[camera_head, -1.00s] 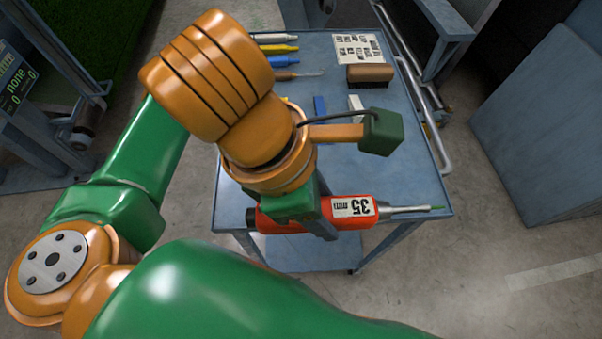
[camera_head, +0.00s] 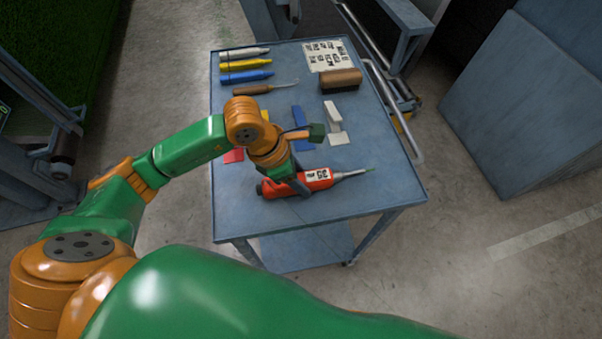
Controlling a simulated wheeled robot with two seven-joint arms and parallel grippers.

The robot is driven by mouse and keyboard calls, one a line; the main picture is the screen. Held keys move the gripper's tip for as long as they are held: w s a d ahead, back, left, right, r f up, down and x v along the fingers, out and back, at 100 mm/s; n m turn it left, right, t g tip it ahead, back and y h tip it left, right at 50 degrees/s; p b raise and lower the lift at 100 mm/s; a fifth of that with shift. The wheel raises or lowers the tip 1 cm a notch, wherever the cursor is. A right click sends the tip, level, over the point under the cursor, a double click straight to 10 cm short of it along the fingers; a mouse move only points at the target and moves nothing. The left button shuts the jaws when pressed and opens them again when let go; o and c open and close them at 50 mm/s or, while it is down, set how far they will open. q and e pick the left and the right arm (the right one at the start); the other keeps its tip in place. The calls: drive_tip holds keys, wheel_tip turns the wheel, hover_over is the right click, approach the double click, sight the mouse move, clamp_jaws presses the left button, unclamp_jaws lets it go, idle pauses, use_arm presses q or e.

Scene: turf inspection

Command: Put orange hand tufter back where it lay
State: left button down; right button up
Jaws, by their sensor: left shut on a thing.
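The orange hand tufter (camera_head: 317,178) has a red-orange body, a white label that reads 35, a grey shaft and a green tip pointing right. It lies level over the near half of the blue cart top (camera_head: 350,206); I cannot tell whether it touches the surface. My left gripper (camera_head: 301,188) is shut on the tufter's body from above, near its dark rear end. The gripper and wrist hide part of the body. My right gripper is not in view.
White, yellow and blue markers (camera_head: 246,65) and a wooden-handled tool (camera_head: 262,88) lie at the back left. A brown block (camera_head: 340,80) sits by a printed sheet (camera_head: 329,55). Blue (camera_head: 300,124) and white (camera_head: 334,118) pieces lie behind the tufter. The near right cart top is clear.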

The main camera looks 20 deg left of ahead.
use_arm(q)
drive_tip(key=shift+f, duration=0.15)
drive_tip(key=shift+f+b, duration=0.1)
drive_tip(key=shift+b, duration=0.2)
drive_tip(key=shift+c, duration=1.6)
unclamp_jaws()
drive_tip(key=shift+r+p, duration=0.3)
drive_tip(key=shift+p, duration=0.05)
drive_tip(key=v, duration=1.2)
drive_tip(key=shift+b, duration=0.45)
drive_tip(key=shift+s+f, duration=0.1)
drive_tip(key=shift+s, duration=0.05)
